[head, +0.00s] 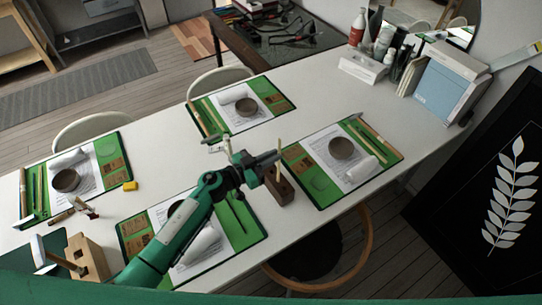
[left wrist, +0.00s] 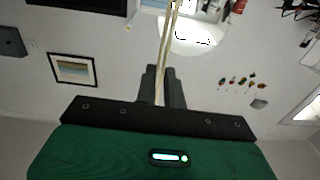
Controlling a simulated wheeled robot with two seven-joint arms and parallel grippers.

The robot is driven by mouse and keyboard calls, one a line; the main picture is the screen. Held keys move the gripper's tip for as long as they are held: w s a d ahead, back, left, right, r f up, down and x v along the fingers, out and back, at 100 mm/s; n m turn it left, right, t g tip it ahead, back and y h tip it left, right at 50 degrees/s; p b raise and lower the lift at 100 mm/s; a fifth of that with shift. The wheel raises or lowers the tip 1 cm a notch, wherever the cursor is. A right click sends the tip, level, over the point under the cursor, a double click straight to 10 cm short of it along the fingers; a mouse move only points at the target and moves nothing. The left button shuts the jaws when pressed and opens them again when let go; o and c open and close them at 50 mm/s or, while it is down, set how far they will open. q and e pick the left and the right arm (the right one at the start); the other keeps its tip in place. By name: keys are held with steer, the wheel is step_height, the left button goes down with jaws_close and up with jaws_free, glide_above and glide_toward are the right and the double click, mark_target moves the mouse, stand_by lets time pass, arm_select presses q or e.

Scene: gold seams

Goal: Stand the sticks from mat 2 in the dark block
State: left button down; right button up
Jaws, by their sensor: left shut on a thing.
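My left gripper (head: 272,160) is over the table between the front and right mats, shut on a thin pale stick (head: 279,147). The stick points upward from the jaws. In the left wrist view the stick (left wrist: 166,45) runs between the dark fingers (left wrist: 162,88). The dark brown block (head: 279,190) stands just below the gripper, partly hidden by it. I cannot tell whether the stick's lower end touches the block. No mat number is readable, so I cannot tell which is mat 2. My right gripper is not in view.
Green mats with papers and bowls lie at the left (head: 109,147), back (head: 272,85), right (head: 321,188) and front (head: 245,233); my arm covers part of the front one. A pale wooden block (head: 92,260) is at front left. Bottles and boxes (head: 449,88) stand back right.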

arm_select(q)
steer(key=shift+f+b, duration=0.55)
steer(key=shift+f, duration=0.45)
steer(key=shift+f+b, duration=0.4)
steer(key=shift+f, duration=0.3)
steer(key=c, duration=1.4)
jaws_free()
steer(key=shift+c, duration=0.2)
steer(key=p+v, duration=0.3)
steer(key=v, duration=0.6)
